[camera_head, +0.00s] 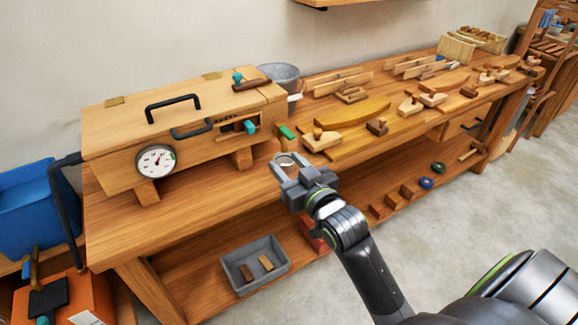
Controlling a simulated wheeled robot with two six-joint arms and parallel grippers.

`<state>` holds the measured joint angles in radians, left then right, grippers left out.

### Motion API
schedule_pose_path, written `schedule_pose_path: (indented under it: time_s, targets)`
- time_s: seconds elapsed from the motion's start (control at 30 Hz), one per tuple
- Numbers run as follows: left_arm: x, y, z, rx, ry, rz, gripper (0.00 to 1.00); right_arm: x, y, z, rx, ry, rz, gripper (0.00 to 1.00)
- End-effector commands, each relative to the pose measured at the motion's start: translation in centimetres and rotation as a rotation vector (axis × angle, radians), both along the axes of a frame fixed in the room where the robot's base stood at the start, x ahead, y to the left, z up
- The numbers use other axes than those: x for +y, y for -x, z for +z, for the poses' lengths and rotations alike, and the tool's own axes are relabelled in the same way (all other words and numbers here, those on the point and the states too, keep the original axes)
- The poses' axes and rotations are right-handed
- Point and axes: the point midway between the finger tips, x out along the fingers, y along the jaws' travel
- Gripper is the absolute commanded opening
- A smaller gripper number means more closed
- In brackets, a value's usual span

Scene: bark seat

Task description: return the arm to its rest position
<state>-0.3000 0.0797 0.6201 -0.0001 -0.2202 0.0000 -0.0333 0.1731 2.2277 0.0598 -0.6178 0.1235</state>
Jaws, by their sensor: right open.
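My right arm (366,275) reaches up from the lower right. My right gripper (287,166) is open above the front edge of the wooden workbench (200,225). I see nothing held between its fingers. A small pale round thing shows between or just behind the fingertips; I cannot tell what it is. My left gripper is not in view.
A wooden box with a dial gauge (156,161) and black handles stands on the bench at left. Wooden blocks and a curved piece (352,113) lie right of the gripper. A grey tray (240,283) sits on the lower shelf. Open floor (500,200) lies at right.

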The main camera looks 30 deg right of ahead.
Motion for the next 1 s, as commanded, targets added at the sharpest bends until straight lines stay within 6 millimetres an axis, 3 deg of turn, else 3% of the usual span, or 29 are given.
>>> schedule_pose_path:
  time_s: [0.4,0.47,0.53,0.67,0.77,0.87,1.0]
  targets:
    - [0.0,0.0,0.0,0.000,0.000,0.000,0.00,0.0,-0.1,-0.2,0.005,0.000,-0.001,0.42]
    - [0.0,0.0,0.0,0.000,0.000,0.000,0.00,-0.2,-0.3,-1.1,0.023,0.001,-0.005,0.42]
    - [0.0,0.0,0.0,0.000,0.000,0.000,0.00,-0.6,-0.7,-3.4,0.067,0.002,-0.014,0.42]
    - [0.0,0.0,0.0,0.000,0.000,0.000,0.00,-1.8,-1.4,-10.7,0.205,0.008,-0.043,0.42]
    - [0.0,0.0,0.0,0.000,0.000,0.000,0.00,-2.9,-0.8,-18.0,0.338,0.014,-0.067,0.42]
    - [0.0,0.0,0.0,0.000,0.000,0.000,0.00,-3.8,0.9,-25.1,0.469,0.021,-0.088,0.42]
    - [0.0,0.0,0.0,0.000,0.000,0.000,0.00,-4.8,5.2,-34.8,0.656,0.031,-0.112,0.42]
